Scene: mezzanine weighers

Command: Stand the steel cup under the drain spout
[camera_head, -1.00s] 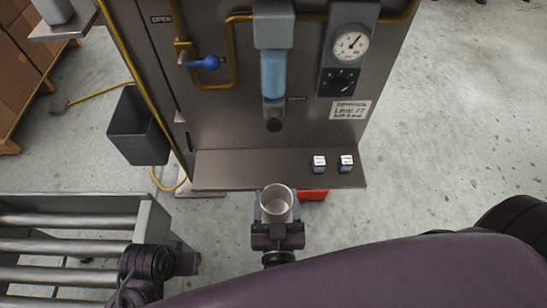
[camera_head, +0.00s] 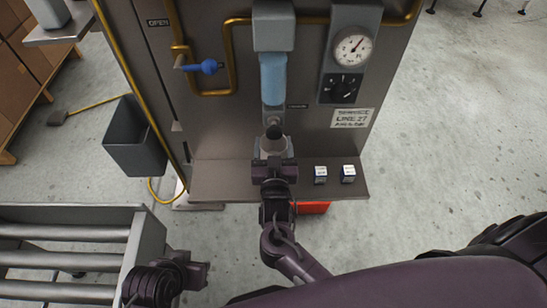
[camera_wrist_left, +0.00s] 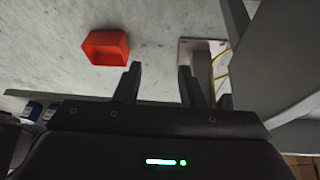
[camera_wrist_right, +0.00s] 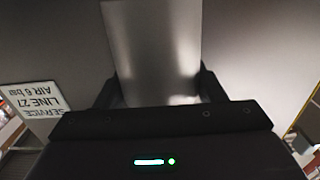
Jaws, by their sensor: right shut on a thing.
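The steel cup (camera_wrist_right: 155,45) stands upright between the fingers of my right gripper (camera_wrist_right: 157,88) and fills much of the right wrist view. In the head view the right gripper (camera_head: 273,163) is over the panel's shelf, shut on the cup (camera_head: 275,149), which is mostly hidden by the gripper and spout. The dark drain spout (camera_head: 273,131) hangs below a blue sight tube, and the cup appears directly at or below it. I cannot tell whether the cup's base touches the shelf (camera_head: 225,178). My left gripper (camera_head: 198,275) is at lower left; in its wrist view (camera_wrist_left: 160,85) it is open and empty.
A blue-handled valve (camera_head: 209,66) and a gauge (camera_head: 353,50) are on the panel. A dark bin (camera_head: 135,140) is at left, a roller conveyor (camera_head: 70,233) at lower left, a red bin (camera_wrist_left: 106,47) on the floor.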

